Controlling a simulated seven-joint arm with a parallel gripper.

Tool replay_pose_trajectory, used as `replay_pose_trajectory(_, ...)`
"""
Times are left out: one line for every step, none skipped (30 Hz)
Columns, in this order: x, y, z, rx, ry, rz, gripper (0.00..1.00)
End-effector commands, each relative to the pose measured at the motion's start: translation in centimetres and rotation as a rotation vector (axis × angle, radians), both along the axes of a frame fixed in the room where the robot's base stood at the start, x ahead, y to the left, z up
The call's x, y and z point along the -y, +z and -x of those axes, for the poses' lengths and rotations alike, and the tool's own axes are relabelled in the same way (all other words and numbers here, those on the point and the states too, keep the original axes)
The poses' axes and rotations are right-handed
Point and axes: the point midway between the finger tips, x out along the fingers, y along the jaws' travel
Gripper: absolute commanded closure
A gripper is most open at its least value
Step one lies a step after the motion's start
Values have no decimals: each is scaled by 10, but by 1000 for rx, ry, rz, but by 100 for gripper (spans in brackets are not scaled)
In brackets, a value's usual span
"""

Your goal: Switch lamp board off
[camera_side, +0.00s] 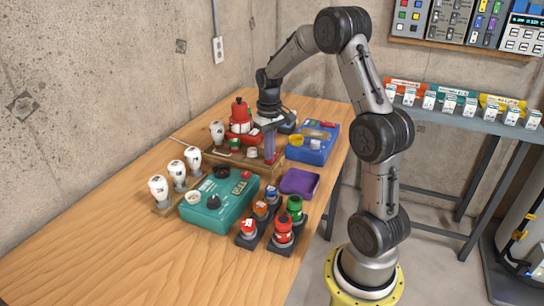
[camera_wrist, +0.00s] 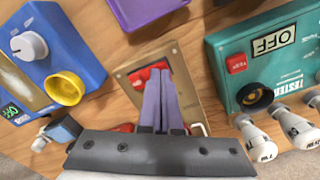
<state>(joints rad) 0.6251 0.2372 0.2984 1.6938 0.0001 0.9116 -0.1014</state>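A tan wooden board (camera_side: 222,152) lies between the teal tester and the blue box. A red part sits on it in the wrist view (camera_wrist: 138,76), partly hidden behind my fingers; I take this to be the lamp board. My gripper (camera_wrist: 160,74) points down over it with its two purple fingers close together, apparently shut. In the side view my gripper (camera_side: 270,158) is low at the board's right end, beside a small red part. I cannot tell whether the fingertips touch the red part, or how its switch is set.
The teal tester (camera_side: 219,203) reads OFF in the wrist view (camera_wrist: 273,42). A blue box (camera_side: 312,146), purple tray (camera_side: 299,183) and red-and-black device (camera_side: 240,117) stand close by. Several white bulbs (camera_side: 158,190) line the left. The table's near left is clear.

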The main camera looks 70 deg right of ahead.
Motion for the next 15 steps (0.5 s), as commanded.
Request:
replay_pose_trajectory(0,-1,0,-1,0,-1,100)
replay_pose_trajectory(0,-2,0,-1,0,-1,100)
replay_pose_trajectory(0,-2,0,-1,0,-1,100)
replay_pose_trajectory(0,-2,0,-1,0,-1,100)
replay_pose_trajectory(0,-1,0,0,0,0,100)
replay_pose_trajectory(0,0,0,0,0,0,100)
replay_pose_trajectory(0,1,0,0,0,0,100)
replay_pose_trajectory(0,3,0,0,0,0,100)
replay_pose_trajectory(0,6,0,1,0,1,100)
replay_pose_trajectory(0,8,0,2,0,1,100)
replay_pose_trajectory(0,10,0,2,0,1,100)
replay_pose_trajectory(0,13,0,1,0,1,100)
replay_pose_trajectory(0,15,0,1,0,1,100)
replay_pose_trajectory(0,18,0,1,0,1,100)
replay_pose_trajectory(0,20,0,2,0,1,100)
